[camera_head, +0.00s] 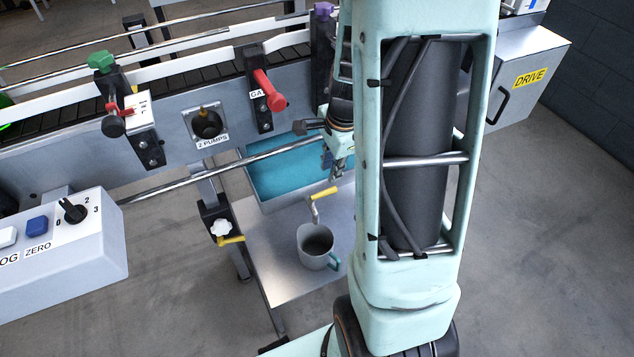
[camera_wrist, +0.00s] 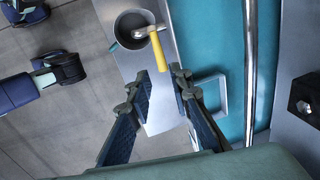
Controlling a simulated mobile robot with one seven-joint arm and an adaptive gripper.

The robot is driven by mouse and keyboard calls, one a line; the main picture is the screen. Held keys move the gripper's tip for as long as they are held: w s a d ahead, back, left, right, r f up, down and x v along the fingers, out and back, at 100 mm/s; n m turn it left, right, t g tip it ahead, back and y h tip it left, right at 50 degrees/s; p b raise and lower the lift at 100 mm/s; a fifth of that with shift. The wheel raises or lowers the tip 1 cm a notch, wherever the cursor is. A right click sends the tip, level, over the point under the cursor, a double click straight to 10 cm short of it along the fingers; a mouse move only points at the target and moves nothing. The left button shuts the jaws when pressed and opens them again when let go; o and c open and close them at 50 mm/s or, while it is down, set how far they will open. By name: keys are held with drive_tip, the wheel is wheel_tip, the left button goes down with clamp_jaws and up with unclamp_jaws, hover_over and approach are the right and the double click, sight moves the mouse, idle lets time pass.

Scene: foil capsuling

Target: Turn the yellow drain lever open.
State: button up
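The yellow drain lever (camera_head: 324,193) sits on a bent metal spout above a grey mug (camera_head: 316,246) with a teal handle. In the wrist view the lever (camera_wrist: 155,51) crosses the mug's (camera_wrist: 131,28) rim, and its near end appears level with the gap between my fingertips. My gripper (camera_wrist: 160,78) is open with nothing between the fingers; whether it touches the lever cannot be told. In the head view my gripper (camera_head: 339,168) is just above and right of the lever, partly hidden by my arm.
The mug stands on a metal shelf (camera_head: 262,262) beside a teal tray (camera_head: 265,182). A steel rail (camera_head: 225,172) runs close to the gripper. A second yellow lever (camera_head: 231,240) is on a clamp at the leg. The conveyor with a red lever (camera_head: 270,92) stands behind.

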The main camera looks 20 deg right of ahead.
sight(326, 191)
drive_tip(key=f+b, duration=0.1)
drive_tip(key=f, duration=0.2)
drive_tip(key=w+f+b, duration=0.1)
drive_tip(key=f, duration=0.2)
drive_tip(key=f+b, duration=0.1)
drive_tip(key=f, duration=0.3)
drive_tip(key=shift+w+f, duration=0.1)
drive_tip(key=shift+w, duration=0.3)
clamp_jaws()
